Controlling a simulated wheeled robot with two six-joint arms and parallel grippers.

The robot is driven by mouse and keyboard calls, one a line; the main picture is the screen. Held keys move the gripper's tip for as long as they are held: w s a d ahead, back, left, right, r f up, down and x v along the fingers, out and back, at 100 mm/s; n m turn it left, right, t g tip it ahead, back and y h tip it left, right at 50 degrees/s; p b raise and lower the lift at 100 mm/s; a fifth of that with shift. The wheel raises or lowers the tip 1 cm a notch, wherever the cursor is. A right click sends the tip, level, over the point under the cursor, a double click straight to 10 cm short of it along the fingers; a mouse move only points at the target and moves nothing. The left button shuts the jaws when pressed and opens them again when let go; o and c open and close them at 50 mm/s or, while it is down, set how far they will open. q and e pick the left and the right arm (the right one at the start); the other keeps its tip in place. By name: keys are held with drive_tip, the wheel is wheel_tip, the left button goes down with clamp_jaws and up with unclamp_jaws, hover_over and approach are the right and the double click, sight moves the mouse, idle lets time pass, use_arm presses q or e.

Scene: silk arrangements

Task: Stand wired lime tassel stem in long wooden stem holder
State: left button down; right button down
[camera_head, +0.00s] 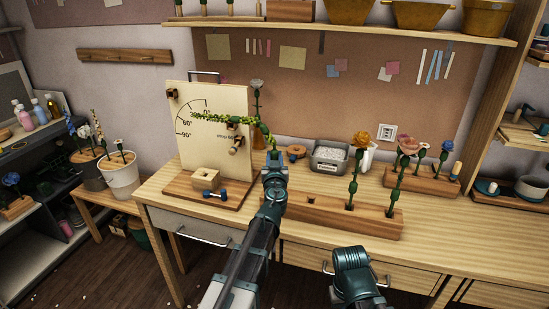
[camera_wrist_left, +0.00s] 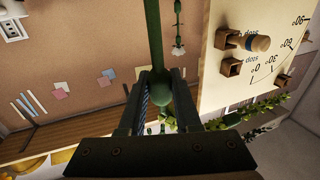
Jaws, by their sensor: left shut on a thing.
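The lime tassel stem is in my left gripper (camera_head: 274,158). Its leafy yellow-green tassel (camera_head: 225,118) stretches left across the front of the angle board. In the left wrist view its green stem (camera_wrist_left: 155,45) runs up from between the fingers (camera_wrist_left: 160,100), and leafy parts (camera_wrist_left: 255,113) show at lower right. The left gripper is shut on the stem, above the back-left end of the long wooden stem holder (camera_head: 325,216). The holder has an empty-looking hole near its left end and an orange flower (camera_head: 360,140) standing in it. My right gripper (camera_head: 352,262) is low in front; its fingers are unclear.
The angle board (camera_head: 188,150) stands left on a wooden base, with a pierced block (camera_head: 206,181) and a blue-ended tool (camera_head: 215,194). A grey tray (camera_head: 329,157) sits behind the holder. Another holder with flowers (camera_head: 425,180) is at right.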

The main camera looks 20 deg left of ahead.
use_arm(q)
drive_tip(key=shift+f+b, duration=3.7)
idle(1.1)
idle(0.5)
drive_tip(key=c, duration=0.5)
unclamp_jaws()
drive_tip(key=o, duration=0.5)
